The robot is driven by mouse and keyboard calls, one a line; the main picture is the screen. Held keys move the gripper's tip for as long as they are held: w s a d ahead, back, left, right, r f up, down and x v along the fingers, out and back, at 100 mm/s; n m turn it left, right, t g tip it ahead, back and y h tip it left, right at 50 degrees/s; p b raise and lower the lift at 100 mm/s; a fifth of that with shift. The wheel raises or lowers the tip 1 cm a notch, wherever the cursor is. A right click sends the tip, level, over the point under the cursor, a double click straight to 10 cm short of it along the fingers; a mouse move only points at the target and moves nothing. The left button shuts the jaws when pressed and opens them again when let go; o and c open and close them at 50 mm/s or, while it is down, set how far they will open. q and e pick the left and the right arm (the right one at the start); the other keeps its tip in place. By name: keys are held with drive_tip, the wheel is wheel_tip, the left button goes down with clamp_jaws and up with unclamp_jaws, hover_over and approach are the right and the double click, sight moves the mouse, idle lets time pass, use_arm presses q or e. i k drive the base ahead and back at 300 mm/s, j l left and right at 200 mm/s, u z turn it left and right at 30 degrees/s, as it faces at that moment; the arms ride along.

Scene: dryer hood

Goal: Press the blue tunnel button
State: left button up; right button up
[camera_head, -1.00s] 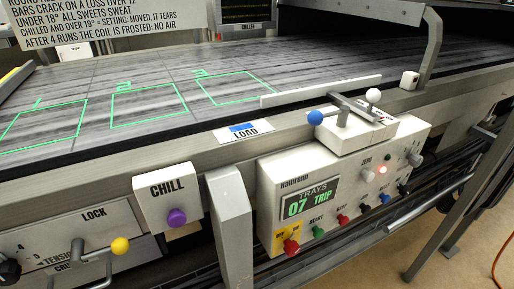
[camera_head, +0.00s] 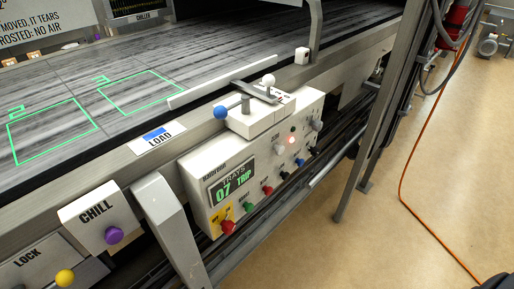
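The control panel (camera_head: 205,170) is a white box on the front of the conveyor, with a display (camera_head: 231,186) reading "TRAYS 07 TRIP". A small blue button (camera_head: 300,162) sits in the lower row of its face, between two black ones; its label is too small to read. The row also has a red button on a yellow plate (camera_head: 228,227), a green button (camera_head: 248,207) and another red button (camera_head: 267,190). Neither of my grippers is in view.
A red lamp (camera_head: 291,140) glows on the panel. Left of it, a grey post (camera_head: 166,222) sticks out, then the CHILL box (camera_head: 95,215) with a purple knob and a yellow knob (camera_head: 65,278). Open floor (camera_head: 370,240) lies to the right, with an orange cable (camera_head: 403,190) across it.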

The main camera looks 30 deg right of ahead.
sight(300, 162)
drive_tip(key=z, duration=1.25)
